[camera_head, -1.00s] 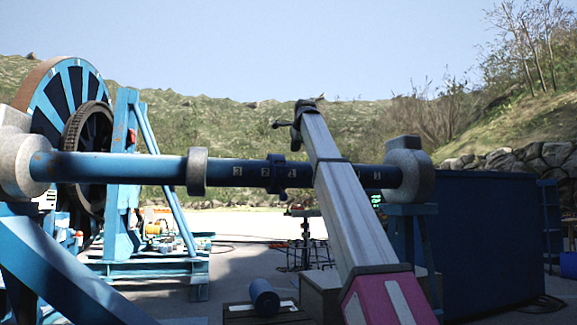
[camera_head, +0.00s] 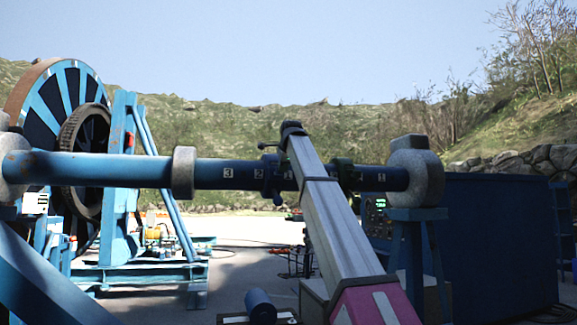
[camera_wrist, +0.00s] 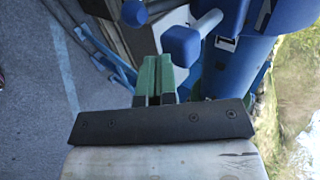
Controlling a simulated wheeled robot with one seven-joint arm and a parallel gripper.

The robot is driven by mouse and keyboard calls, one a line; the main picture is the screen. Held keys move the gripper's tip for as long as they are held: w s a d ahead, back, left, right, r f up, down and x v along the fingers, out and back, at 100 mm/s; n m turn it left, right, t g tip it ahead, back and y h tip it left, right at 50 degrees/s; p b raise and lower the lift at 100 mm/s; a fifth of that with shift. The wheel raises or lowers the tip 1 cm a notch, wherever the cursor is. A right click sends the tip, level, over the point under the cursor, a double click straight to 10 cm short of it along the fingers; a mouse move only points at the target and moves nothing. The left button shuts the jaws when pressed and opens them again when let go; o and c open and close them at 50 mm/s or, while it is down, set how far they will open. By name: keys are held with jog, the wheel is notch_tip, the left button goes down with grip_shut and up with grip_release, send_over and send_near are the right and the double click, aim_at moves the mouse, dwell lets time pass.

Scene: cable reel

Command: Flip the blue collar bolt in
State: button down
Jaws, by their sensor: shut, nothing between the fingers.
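The blue collar (camera_head: 271,177) sits around the horizontal blue shaft (camera_head: 115,169), just left of my arm, with a small part jutting below it. My gripper (camera_wrist: 154,62) shows in the wrist view with its green fingers shut and empty. A blue knob (camera_wrist: 133,12) lies just beyond the fingertips; I cannot tell whether they touch. A square blue bolt head (camera_wrist: 181,42) stands right of the fingers, beside the shaft (camera_wrist: 240,62). In the head view my arm hides the fingers and part of the shaft.
A grey ring (camera_head: 183,174) sits farther left on the shaft. A grey end block (camera_head: 415,172) rests on a blue stand (camera_head: 410,240). A large cable reel (camera_head: 45,105) stands at left.

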jog(key=shift+w+a, duration=0.15)
jog(key=shift+w, duration=0.15)
jog(key=w, duration=0.1)
jog(key=w+a, duration=0.1)
jog(key=w, duration=0.1)
jog(key=shift+w, duration=0.3)
